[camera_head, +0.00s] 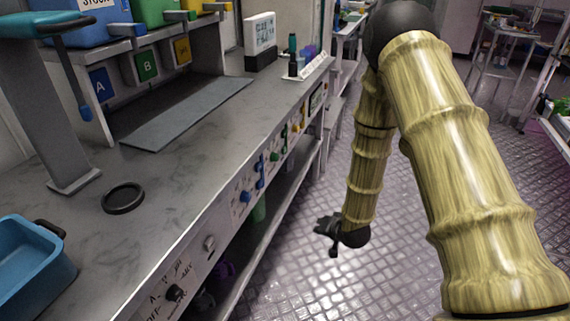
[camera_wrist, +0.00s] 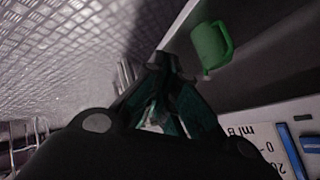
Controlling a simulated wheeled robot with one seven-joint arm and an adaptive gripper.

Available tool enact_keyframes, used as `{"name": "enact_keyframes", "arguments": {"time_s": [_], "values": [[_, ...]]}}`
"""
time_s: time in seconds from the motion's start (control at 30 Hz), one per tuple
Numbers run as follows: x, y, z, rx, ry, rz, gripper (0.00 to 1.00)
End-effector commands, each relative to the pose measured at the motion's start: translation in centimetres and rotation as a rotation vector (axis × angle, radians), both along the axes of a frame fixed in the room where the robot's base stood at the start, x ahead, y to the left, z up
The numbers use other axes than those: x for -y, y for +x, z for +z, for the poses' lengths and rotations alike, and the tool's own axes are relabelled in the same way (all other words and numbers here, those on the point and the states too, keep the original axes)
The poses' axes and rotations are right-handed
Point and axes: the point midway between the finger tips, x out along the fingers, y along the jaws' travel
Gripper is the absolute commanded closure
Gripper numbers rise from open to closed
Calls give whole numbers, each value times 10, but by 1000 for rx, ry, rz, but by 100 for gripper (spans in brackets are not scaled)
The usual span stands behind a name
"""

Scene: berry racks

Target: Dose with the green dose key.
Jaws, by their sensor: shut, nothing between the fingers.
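Small green controls, one of which looks like the green dose key (camera_head: 274,156), sit on the bench's front panel, between blue controls (camera_head: 247,196) nearer me and yellow ones (camera_head: 298,126) farther away. My gripper (camera_head: 332,232) hangs low over the floor, to the right of the panel and apart from it. In the wrist view my gripper (camera_wrist: 168,64) has its dark fingers together with nothing held. The wrist view also shows a panel strip with a "ml B" marking and a blue part (camera_wrist: 296,150) at lower right. No green key is clearly seen there.
A green mug (camera_wrist: 208,46) is on the shelf below the bench. On the bench are a blue tray (camera_head: 30,262), a black ring (camera_head: 122,198) and a grey mat (camera_head: 185,112) before dispensers A, B and a yellow one. The metal floor beside the bench is clear.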

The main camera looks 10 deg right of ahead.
Motion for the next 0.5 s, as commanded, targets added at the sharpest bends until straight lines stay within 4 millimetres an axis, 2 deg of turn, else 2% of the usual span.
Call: {"name": "enact_keyframes", "arguments": {"time_s": [0.03,0.2,0.33,0.5], "values": [[5,27,2,57,28,-18,100],[22,101,49,224,149,-67,100],[34,144,90,332,235,-86,100],[45,176,132,423,316,-95,100]]}}
